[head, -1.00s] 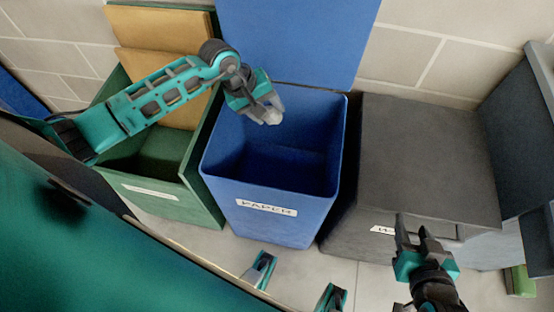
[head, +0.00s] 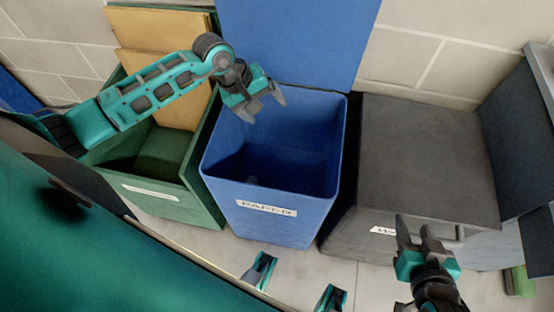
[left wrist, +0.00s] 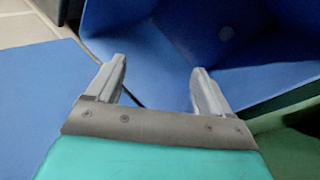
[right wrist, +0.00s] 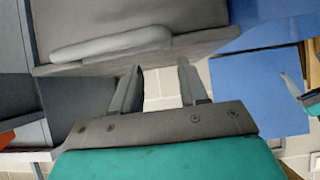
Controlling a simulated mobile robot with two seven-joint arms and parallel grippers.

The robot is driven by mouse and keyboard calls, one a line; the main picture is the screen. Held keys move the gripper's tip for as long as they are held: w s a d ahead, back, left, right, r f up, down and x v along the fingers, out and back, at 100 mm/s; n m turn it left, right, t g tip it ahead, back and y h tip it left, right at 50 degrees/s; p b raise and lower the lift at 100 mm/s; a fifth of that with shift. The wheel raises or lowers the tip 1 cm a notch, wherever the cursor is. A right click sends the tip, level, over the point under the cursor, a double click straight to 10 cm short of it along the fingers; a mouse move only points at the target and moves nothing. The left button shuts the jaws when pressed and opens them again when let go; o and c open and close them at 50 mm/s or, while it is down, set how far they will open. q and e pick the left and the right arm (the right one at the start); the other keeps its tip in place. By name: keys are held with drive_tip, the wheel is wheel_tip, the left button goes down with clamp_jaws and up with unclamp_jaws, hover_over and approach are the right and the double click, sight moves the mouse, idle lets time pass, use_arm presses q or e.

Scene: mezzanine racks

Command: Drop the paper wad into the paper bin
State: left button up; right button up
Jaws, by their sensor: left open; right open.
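The blue paper bin (head: 270,211) stands in the middle of the head view, lid raised, with a "PAPER" label on its front. My left gripper (head: 262,110) is open and empty above the bin's back left part. My right gripper (head: 414,232) is open and empty in front of the grey bin, away from the paper bin.
A green bin (head: 170,204) with cardboard in it stands left of the paper bin. A closed grey bin (head: 428,160) stands to the right. The raised blue lid (head: 295,40) is behind the paper bin, near my left gripper.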

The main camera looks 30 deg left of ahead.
use_arm(q)
drive_tip(key=v, duration=1.1)
drive_tip(key=shift+p, duration=0.35)
